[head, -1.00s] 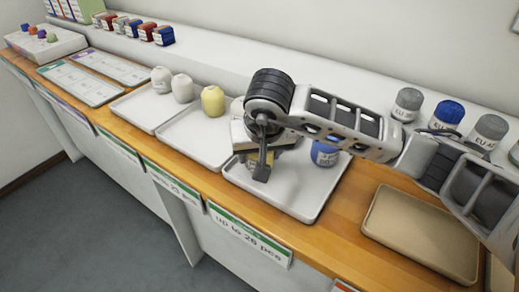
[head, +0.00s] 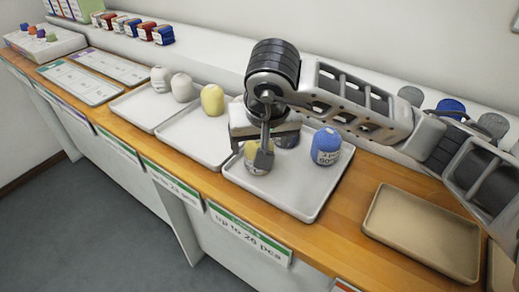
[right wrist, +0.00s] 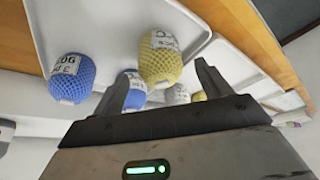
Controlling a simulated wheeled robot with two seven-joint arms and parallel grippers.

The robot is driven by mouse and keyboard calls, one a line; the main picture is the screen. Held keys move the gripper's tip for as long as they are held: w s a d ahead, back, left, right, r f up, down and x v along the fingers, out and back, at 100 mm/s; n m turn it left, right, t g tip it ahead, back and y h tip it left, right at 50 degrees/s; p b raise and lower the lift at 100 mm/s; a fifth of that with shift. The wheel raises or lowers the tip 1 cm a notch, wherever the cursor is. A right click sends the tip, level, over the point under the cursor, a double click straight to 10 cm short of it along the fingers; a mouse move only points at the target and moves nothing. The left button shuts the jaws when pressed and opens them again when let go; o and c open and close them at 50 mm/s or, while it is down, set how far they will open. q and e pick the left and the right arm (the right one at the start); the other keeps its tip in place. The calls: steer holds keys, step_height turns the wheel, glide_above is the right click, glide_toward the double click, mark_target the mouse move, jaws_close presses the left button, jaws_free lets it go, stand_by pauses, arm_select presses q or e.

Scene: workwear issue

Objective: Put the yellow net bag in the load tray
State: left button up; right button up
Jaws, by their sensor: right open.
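A yellow net bag (head: 256,164) with a white label sits in a white tray (head: 300,205), partly hidden behind my right gripper (head: 258,158). In the right wrist view the yellow net bag (right wrist: 160,57) lies between and just beyond the two spread fingers of the right gripper (right wrist: 163,75), which is open and empty. A blue net bag (head: 326,146) stands to its right in the same tray. Another yellow bag (head: 213,100) stands in the white tray to the left. An empty tan tray (head: 425,230) lies at the right. My left gripper is out of view.
Two pale bags (head: 161,79) stand in a left tray. Grey and blue containers (head: 450,108) line the back ledge behind my arm. The wooden counter (head: 345,215) is bare between the white and tan trays.

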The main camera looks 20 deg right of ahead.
steer(key=v, duration=0.7)
steer(key=shift+r, duration=0.25)
steer(key=shift+s, duration=0.15)
